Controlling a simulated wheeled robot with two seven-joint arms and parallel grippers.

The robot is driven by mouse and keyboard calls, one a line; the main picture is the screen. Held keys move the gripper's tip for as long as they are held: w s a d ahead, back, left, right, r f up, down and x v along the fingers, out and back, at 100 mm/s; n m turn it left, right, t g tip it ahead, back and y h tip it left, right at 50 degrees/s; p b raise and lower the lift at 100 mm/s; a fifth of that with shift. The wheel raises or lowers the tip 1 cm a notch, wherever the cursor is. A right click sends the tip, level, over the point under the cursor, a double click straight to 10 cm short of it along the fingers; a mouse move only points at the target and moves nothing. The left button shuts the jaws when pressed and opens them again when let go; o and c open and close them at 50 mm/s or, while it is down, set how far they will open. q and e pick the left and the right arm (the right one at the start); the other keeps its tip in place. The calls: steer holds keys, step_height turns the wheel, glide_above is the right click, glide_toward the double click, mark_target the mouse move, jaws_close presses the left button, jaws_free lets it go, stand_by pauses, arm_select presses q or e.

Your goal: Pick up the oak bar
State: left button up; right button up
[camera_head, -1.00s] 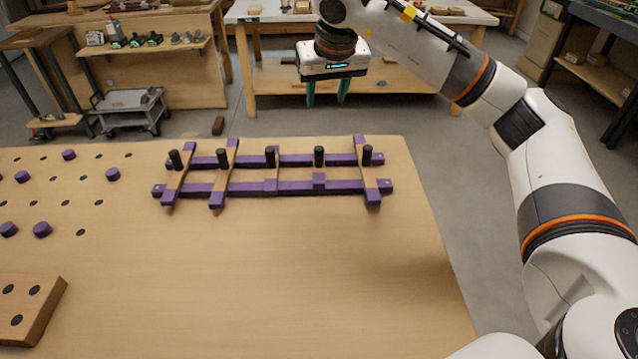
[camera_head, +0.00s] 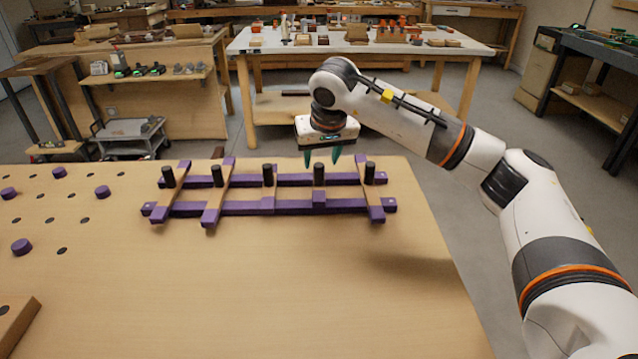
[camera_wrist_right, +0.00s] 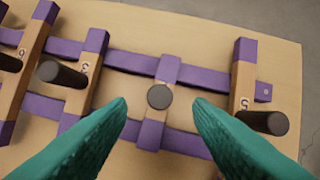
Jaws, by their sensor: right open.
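Several pale wooden bars with purple ends, such as the rightmost bar (camera_head: 367,183), lie across two purple rails (camera_head: 250,208) on the bench. I cannot tell which one is the oak bar. Each has a dark upright peg, like the fourth peg (camera_head: 319,173). My right gripper (camera_head: 322,160) is open and empty above the far side of the rack, near the fourth peg. In the right wrist view its teal fingers (camera_wrist_right: 160,112) spread to either side of the short middle bar (camera_wrist_right: 153,125) and its peg (camera_wrist_right: 159,97), seen from above. My left gripper is out of view.
Purple round plugs (camera_head: 102,192) and dark holes lie at the left of the bench. A wooden block (camera_head: 15,330) sits at the lower left corner. The bench top (camera_head: 270,290) in front of the rack is clear. A white-topped table (camera_head: 400,48) stands behind.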

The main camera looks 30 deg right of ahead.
mark_target(320, 165)
steer(key=x, duration=0.4)
steer(key=shift+w+f, duration=0.2)
steer(key=shift+f, duration=0.05)
jaws_close()
